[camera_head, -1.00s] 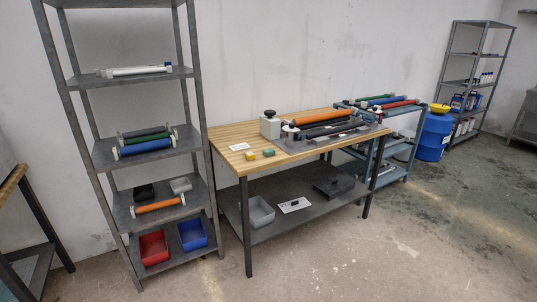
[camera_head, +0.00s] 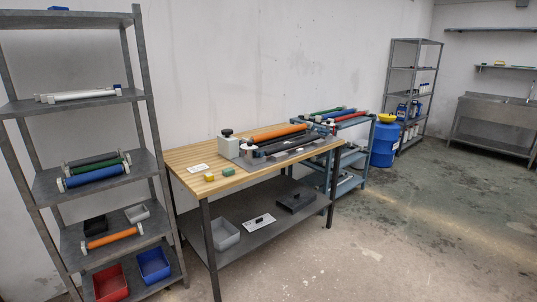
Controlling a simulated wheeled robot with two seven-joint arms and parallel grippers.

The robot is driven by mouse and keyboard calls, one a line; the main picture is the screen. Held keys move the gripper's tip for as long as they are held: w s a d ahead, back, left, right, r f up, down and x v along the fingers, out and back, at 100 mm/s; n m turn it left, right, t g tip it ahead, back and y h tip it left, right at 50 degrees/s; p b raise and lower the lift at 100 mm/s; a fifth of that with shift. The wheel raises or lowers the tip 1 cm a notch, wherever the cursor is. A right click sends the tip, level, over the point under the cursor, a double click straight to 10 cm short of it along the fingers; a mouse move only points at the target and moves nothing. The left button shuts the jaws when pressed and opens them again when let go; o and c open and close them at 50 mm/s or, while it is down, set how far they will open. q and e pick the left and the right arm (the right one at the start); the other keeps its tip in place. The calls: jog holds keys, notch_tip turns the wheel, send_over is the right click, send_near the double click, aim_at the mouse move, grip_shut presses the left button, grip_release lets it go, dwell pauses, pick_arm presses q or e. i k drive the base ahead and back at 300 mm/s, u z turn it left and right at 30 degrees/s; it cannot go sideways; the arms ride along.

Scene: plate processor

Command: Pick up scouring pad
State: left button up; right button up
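A small green block (camera_head: 228,171), which looks like the scouring pad, lies on the wooden top of the workbench (camera_head: 185,157) near its front left edge. A small yellow block (camera_head: 209,177) lies just left of it, apart from it. Both are too small to make out their texture. Neither of my grippers is in view.
A grey shelf rack (camera_head: 143,95) with rollers and bins stands left of the bench. A white card (camera_head: 199,168) and a roller machine (camera_head: 275,150) are on the bench. A blue cart (camera_head: 359,127) and blue barrel (camera_head: 383,146) stand beyond. The floor (camera_head: 400,240) at right is clear.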

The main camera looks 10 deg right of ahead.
aim_at(227, 172)
jog(key=z, duration=0.35)
jog(key=i, duration=1.35)
jog(key=z, duration=0.55)
jog(key=i, duration=0.6)
jog(key=u, duration=0.05)
